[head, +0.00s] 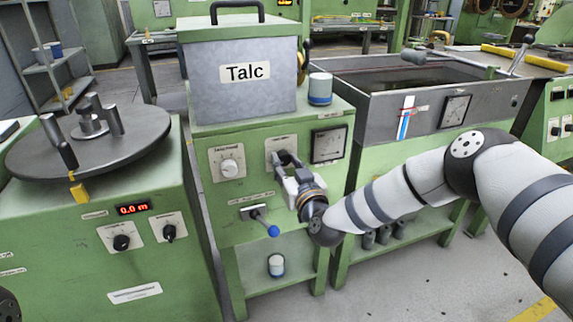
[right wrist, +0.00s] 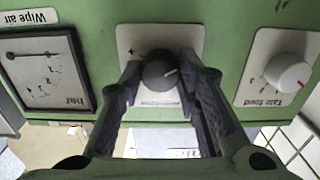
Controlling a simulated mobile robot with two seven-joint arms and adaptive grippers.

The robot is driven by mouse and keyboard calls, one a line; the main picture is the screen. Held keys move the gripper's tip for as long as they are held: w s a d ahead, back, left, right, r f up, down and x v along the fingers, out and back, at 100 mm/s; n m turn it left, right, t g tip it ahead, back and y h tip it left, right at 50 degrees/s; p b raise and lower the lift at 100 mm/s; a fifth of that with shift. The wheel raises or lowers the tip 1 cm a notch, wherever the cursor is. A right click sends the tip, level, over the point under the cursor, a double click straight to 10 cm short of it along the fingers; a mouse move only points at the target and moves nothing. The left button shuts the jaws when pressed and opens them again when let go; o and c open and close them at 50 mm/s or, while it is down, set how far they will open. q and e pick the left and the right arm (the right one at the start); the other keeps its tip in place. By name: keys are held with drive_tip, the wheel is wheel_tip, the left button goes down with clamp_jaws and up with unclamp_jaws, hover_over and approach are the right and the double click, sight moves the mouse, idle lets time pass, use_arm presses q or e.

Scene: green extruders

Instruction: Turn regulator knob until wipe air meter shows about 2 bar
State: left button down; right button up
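The dark round regulator knob (right wrist: 160,70), with a light pointer line, sits on a white plate on the green talc machine. My right gripper (head: 284,160) is at this plate in the head view. In the right wrist view its two fingers (right wrist: 160,75) lie close on either side of the knob and appear to touch it. The wipe air meter (right wrist: 45,72) is left of the knob there, upside down, its needle roughly level; the numbers are too small to read. In the head view the meter (head: 328,145) is right of my gripper. My left gripper is not in view.
The talc feed knob (right wrist: 290,73) is beside the regulator plate, also seen in the head view (head: 229,168). A blue-tipped lever (head: 271,230) sticks out below. The talc box (head: 240,75) and a small container (head: 320,88) stand above. A tank (head: 365,92) is at the right.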

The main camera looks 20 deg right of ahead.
drive_tip(key=c, duration=0.4)
drive_tip(key=m+b, duration=0.1)
drive_tip(key=m, duration=0.5)
drive_tip(key=shift+f+m, duration=0.15)
drive_tip(key=shift+m, duration=0.15)
drive_tip(key=m+b, duration=0.1)
drive_tip(key=m, duration=0.2)
drive_tip(key=shift+m, duration=0.3)
drive_tip(key=m+b, duration=0.1)
drive_tip(key=m, duration=0.2)
drive_tip(key=shift+a+m, duration=0.1)
drive_tip(key=shift+m, duration=0.3)
drive_tip(key=m+b, duration=0.3)
drive_tip(key=m, duration=0.3)
use_arm(q)
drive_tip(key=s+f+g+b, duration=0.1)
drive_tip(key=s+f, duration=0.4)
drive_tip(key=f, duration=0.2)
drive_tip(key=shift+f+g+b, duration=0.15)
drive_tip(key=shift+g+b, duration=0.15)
drive_tip(key=shift+b, duration=0.1)
use_arm(e)
drive_tip(key=shift+r+m, duration=0.2)
drive_tip(key=shift+m, duration=1.6)
